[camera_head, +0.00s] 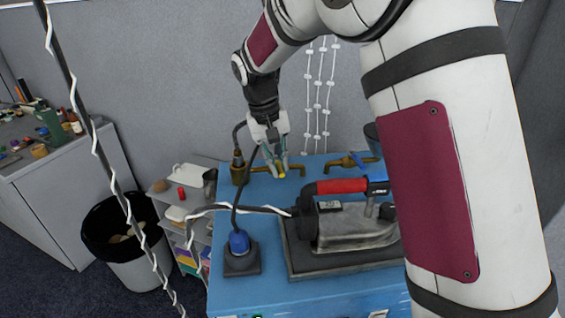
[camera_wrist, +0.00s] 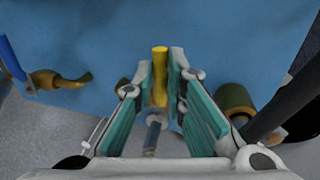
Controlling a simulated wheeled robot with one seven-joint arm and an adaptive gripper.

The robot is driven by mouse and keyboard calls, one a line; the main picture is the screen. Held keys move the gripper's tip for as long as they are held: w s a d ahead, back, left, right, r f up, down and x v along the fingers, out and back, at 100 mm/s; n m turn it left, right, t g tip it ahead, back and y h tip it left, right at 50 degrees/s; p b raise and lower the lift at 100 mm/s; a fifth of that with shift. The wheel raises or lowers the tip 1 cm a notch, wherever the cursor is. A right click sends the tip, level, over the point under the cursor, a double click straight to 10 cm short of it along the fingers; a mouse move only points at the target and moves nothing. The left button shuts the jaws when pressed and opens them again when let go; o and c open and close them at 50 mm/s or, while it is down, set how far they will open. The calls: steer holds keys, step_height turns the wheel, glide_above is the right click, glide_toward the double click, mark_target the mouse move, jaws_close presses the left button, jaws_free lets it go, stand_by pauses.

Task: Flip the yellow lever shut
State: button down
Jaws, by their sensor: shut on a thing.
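The yellow lever (camera_wrist: 159,68) stands between my fingertips in the wrist view, its far end sticking out past them. In the head view a small bit of the yellow lever (camera_head: 282,176) shows below the fingers. My gripper (camera_head: 275,166) reaches down over the back of the blue table, beside a brass tap (camera_head: 292,170). In the wrist view my gripper (camera_wrist: 160,78) is shut on the lever, with teal pads on both sides. The lever's base is partly hidden by the fingers.
A second brass tap with a blue lever (camera_head: 368,160) stands to the right. A clothes iron with a red handle (camera_head: 342,186) sits on a dark plate in front. A blue plug (camera_head: 239,242) with a cable is at the left. A grey wall is behind.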

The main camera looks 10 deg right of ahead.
steer(key=shift+w+a+m, duration=0.1)
steer(key=shift+a+m, duration=0.15)
steer(key=shift+m, duration=0.15)
steer(key=c, duration=1.6)
jaws_free()
steer(key=shift+c, duration=0.2)
step_height(320, 180, up, 12)
steer(key=a, duration=0.2)
steer(key=shift+a, duration=0.15)
steer(key=shift+f, duration=0.1)
steer(key=s+d+r+t+y, duration=0.1)
steer(key=s+d+r, duration=0.15)
steer(key=s, duration=0.45)
steer(key=s+d+r+t, duration=0.15)
steer(key=s+d, duration=0.25)
steer(key=s, duration=0.4)
steer(key=s+d+r+t+y, duration=0.1)
steer(key=s+d, duration=0.2)
steer(key=s, duration=0.4)
steer(key=s+d+f+n+t, duration=0.1)
steer(key=s+f, duration=0.3)
steer(key=s, duration=0.4)
steer(key=shift+f+t, duration=0.4)
steer(key=shift+t, duration=0.15)
